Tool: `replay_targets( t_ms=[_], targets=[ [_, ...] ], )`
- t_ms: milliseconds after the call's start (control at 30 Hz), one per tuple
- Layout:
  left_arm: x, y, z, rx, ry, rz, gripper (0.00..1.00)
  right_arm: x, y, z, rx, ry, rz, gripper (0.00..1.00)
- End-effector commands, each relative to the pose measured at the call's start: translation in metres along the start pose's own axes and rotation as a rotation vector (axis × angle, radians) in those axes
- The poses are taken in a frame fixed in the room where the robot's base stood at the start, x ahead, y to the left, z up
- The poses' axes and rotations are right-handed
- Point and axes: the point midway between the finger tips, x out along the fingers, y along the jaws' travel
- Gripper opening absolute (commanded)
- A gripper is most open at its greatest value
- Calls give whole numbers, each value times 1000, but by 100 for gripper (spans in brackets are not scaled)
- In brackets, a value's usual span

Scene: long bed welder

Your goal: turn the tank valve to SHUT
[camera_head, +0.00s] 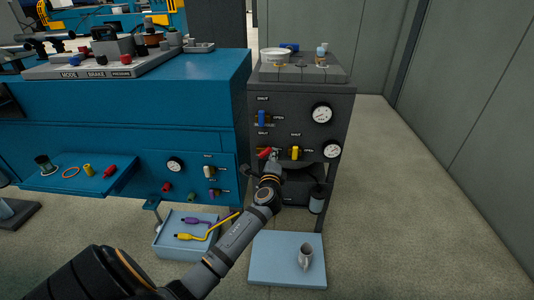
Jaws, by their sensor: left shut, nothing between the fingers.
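A dark grey cabinet (337,100) carries several valves with SHUT marked above and OPEN to the right. A blue handle (262,118) stands upright towards SHUT. Below it a red handle (264,153) lies slantwise, partly hidden by my gripper. A yellow handle (295,153) to its right stands upright, under its SHUT mark. I cannot read which one is the tank valve. My left gripper (274,156) is shut and empty at the right side of the red handle; whether it touches is unclear. My right gripper is not in view.
Two gauges (322,114) sit right of the valves. A blue welder bench (200,100) with its own small valve panel stands at left. Below are a tray of tools (165,250) and a pale blue mat (262,272) with a metal jug (305,257). Floor at right is clear.

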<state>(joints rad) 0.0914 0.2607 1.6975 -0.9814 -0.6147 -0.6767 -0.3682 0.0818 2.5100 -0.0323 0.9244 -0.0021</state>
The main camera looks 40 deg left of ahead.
Motion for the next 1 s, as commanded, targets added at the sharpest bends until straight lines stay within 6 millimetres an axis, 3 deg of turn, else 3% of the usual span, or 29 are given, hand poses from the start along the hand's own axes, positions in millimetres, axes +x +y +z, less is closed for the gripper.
replay_targets(
  t_ms=[367,733,1000],
  targets=[
    [1,-6,5,9,-13,-8,0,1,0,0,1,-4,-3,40],
    [0,-1,-4,8,-11,-7,0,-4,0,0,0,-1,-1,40],
    [-38,0,-6,6,-7,-3,0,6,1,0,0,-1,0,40]
  ],
)
